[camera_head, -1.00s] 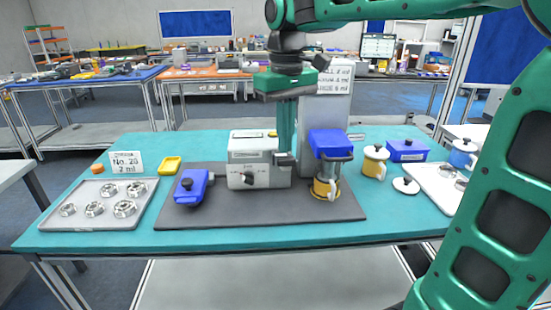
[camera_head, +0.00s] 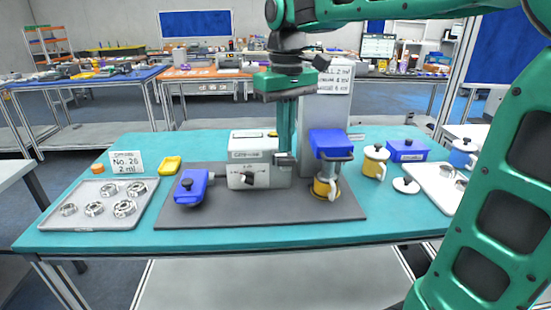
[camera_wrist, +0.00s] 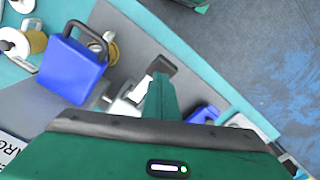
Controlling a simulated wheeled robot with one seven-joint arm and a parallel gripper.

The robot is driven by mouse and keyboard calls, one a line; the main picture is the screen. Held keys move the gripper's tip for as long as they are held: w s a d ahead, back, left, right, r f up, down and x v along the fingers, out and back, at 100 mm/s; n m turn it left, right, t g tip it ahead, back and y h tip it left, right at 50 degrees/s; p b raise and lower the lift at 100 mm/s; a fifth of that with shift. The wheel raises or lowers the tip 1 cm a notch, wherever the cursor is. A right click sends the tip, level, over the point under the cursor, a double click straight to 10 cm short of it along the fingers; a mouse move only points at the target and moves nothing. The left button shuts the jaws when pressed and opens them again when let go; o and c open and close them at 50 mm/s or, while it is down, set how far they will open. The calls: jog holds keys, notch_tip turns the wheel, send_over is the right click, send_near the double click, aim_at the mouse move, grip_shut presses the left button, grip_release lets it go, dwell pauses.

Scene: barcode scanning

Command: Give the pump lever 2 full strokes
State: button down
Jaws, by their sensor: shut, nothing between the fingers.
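The pump station has a grey box (camera_head: 240,178) with a dark dial on its front, standing on a dark grey mat (camera_head: 215,215). In the wrist view, the dark grey fingertips (camera_wrist: 161,66) are close together.
A tall grey panel (camera_head: 325,110) stands close behind my gripper. A tray (camera_head: 90,222) of metal rings is at left, and a blue tool (camera_head: 191,187) lies on the mat. A lidded mug (camera_head: 375,162) and a blue box (camera_head: 407,149) stand at right. The front table strip is clear.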

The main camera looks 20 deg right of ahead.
aim_at(285, 157)
jog(key=shift+f, duration=3.65)
jog(key=shift+r, duration=3.65)
jog(key=shift+f, duration=0.1)
jog(key=shift+f, duration=3.65)
jog(key=shift+r, duration=3.75)
